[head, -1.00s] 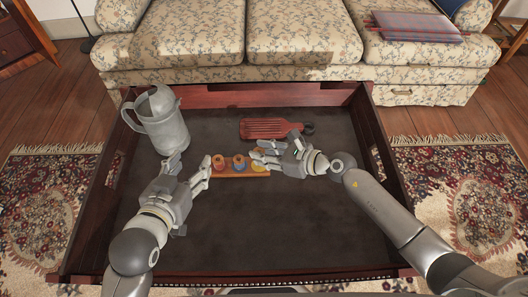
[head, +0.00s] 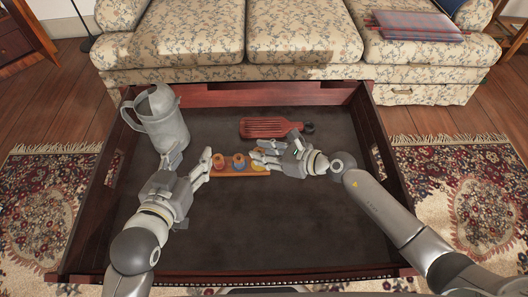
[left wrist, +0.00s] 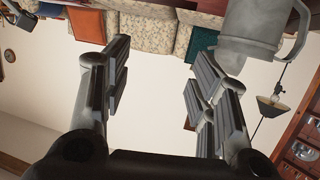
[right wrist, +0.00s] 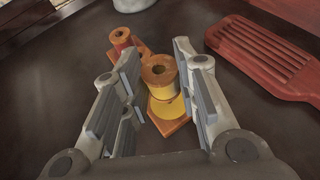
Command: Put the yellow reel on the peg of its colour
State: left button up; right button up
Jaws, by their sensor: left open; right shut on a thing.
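The peg board (head: 240,174) is an orange-brown wooden strip in the tray, with a red reel (head: 218,162) at its left and a blue reel (head: 238,162) in the middle. A yellow disc (head: 259,167) marks its right end. My right gripper (head: 256,158) is shut on the yellow reel (right wrist: 165,86), which stands roughly upright at that yellow end in the right wrist view. Whether the reel is around its peg or above it I cannot tell; the peg is hidden. My left gripper (head: 204,167) is open and empty, just left of the board.
A grey metal pitcher (head: 163,122) stands at the back left of the tray (head: 165,278). A red slotted paddle (head: 265,128) lies behind the board. The tray's raised wooden walls enclose everything; its front and right floor are clear.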

pick_arm(q)
jog(key=shift+r, duration=0.1)
jog(key=shift+w+d+r, duration=0.1)
jog(key=shift+r, duration=0.1)
pick_arm(e)
jog(key=shift+f, duration=0.1)
pick_arm(q)
jog(key=shift+r+t, duration=0.1)
jog(key=shift+t, duration=0.2)
jog(key=shift+w+d+r, duration=0.1)
jog(key=shift+r, duration=0.1)
pick_arm(e)
jog(key=shift+f, duration=0.1)
pick_arm(q)
jog(key=shift+w+d+r+t+h+b, duration=0.1)
jog(key=shift+w+r+t+h+b, duration=0.1)
jog(key=shift+r+t, duration=0.25)
jog(key=shift+w+d+r+t+h+b, duration=0.15)
jog(key=shift+r+t+h, duration=0.1)
jog(key=shift+r, duration=0.25)
pick_arm(e)
jog(key=shift+f, duration=0.25)
pick_arm(q)
jog(key=shift+r, duration=0.25)
jog(key=shift+r+t, duration=0.1)
jog(key=shift+t, duration=0.2)
pick_arm(e)
jog(key=shift+f, duration=0.1)
pick_arm(q)
jog(key=shift+r, duration=0.25)
